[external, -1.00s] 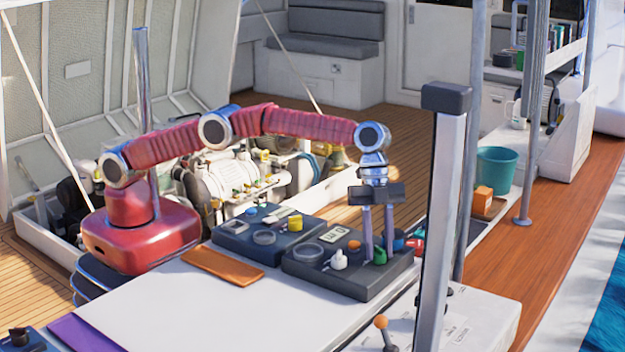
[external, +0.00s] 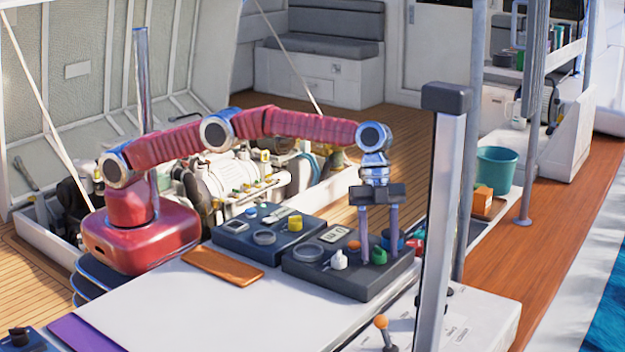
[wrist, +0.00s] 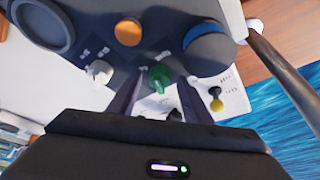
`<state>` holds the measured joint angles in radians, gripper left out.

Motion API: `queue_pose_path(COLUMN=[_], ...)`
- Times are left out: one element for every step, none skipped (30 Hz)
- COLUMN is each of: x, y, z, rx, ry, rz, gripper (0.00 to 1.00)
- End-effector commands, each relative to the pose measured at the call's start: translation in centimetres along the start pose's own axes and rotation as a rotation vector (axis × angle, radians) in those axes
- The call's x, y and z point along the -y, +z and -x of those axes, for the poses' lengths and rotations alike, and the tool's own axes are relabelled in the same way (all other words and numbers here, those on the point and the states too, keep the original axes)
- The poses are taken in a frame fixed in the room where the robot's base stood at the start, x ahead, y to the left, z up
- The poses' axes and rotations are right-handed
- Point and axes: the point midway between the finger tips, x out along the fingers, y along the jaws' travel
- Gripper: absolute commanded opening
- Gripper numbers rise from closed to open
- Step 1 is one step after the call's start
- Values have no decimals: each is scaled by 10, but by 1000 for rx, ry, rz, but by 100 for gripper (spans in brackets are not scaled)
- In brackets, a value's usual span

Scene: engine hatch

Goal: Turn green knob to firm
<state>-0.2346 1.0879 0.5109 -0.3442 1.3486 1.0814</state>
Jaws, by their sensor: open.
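The green knob (external: 379,255) sits at the front right of the dark grey control panel (external: 345,281), beside a white knob (external: 339,260) and an orange button (external: 354,245). My gripper (external: 378,258) points down over the panel with its two fingers spread, one on either side of the green knob. In the wrist view the green knob (wrist: 160,77) shows between the open fingertips (wrist: 158,88), with a gap on each side. Small white lettering lies near it, too small to read.
A second panel (external: 262,237) with a yellow knob (external: 295,222) is to the left. A grey post (external: 440,220) rises in front at right. An orange-brown slab (external: 223,265) lies on the white top.

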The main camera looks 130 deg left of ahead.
Motion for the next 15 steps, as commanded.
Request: queue_pose_path(x=[0, 0, 0, 0, 0, 0, 0, 0, 0, 0, 0, 0, 0, 0, 1], y=[0, 0, 0, 0, 0, 0, 0, -1, -1, -1, -1, 0, 0, 0, -1], z=[0, 0, 1, 2, 3, 5, 7, 9, 13, 16, 20, 26, 30, 35, 42], rx=[0, 0, 0, 0, -1, -1, -1, -1, -1, -1, -1, -1, -1, -1, -2], ry=[0, 0, 0, 0, 0, 0, 0, -1, -1, -1, -2, -1, -1, -1, -3], rz=[0, 0, 0, 0, 0, 0, 0, 0, 0, 0, 0, 0, 0, -1, -1], gripper=[45, 45, 45, 45, 45, 45, 45, 45, 45, 45, 45, 45, 45, 45, 45])
